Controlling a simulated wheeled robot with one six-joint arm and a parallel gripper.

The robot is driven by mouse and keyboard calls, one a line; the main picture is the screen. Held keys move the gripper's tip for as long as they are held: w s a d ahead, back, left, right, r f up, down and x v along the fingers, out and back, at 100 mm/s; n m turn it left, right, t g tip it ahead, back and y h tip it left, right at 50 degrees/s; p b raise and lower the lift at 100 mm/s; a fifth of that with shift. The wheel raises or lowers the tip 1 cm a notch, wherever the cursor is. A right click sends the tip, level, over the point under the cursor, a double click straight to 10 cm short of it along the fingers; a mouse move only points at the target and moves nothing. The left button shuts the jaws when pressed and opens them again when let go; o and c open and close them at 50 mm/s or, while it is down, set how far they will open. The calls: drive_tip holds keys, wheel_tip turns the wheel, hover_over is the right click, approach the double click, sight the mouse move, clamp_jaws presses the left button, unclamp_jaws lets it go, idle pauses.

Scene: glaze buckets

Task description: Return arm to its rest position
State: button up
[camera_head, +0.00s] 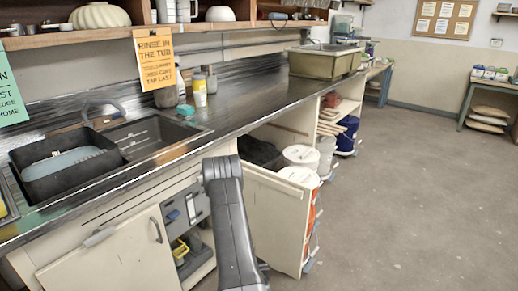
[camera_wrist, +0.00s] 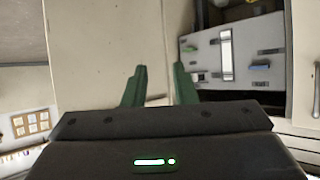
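My arm (camera_head: 232,225) rises in the lower middle of the head view, in front of the cabinets under the counter. My gripper cannot be made out in the head view. In the wrist view my gripper (camera_wrist: 160,80) shows two green fingers standing apart, with nothing held between them. Pale cabinet panels (camera_wrist: 95,55) lie beyond the fingers. A thin, light bar shows between the fingers, too small to name. A grey drawer unit (camera_wrist: 238,55) is to the right in the wrist view.
An open cabinet door (camera_head: 268,215) stands just right of my arm. White-lidded buckets (camera_head: 300,155) are behind it. The counter (camera_head: 255,100) holds a sink with a black tub (camera_head: 65,165) and a beige basin (camera_head: 325,63). The floor (camera_head: 420,190) at right is clear.

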wheel_tip(320, 180, up, 7)
drive_tip(key=s+d+m+h+p, duration=0.1)
drive_tip(key=d+p, duration=0.1)
drive_tip(key=p, duration=0.2)
drive_tip(key=shift+s+d, duration=0.25)
drive_tip(key=shift+s, duration=0.15)
drive_tip(key=shift+r, duration=0.15)
